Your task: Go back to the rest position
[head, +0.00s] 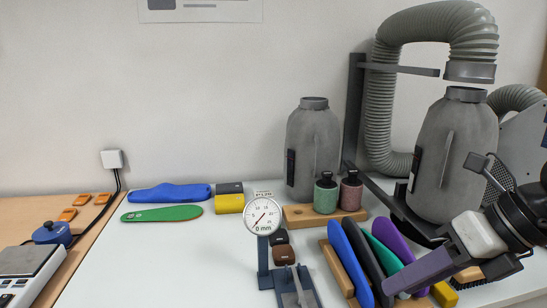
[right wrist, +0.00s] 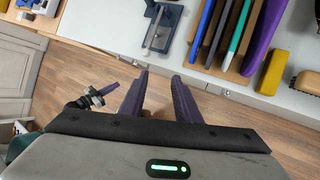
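My right gripper (head: 402,290) comes in from the right in the head view, with its purple fingers in front of the wooden insole rack (head: 334,270). In the right wrist view its two purple fingers (right wrist: 158,100) stand apart with nothing between them, over the wooden floor beyond the table's edge. The rack holds upright blue (head: 351,262), dark grey, green and purple (head: 391,239) insoles. My left gripper does not show in the head view; a small dark and grey part left of the fingers in the wrist view is unclear.
A dial gauge (head: 262,216) stands mid-table. A blue insole (head: 170,193) and a green insole (head: 162,213) lie at left. Grey tanks (head: 313,150) and a ribbed hose (head: 378,110) stand at the back. A scale (head: 28,262) is far left. The front left table is clear.

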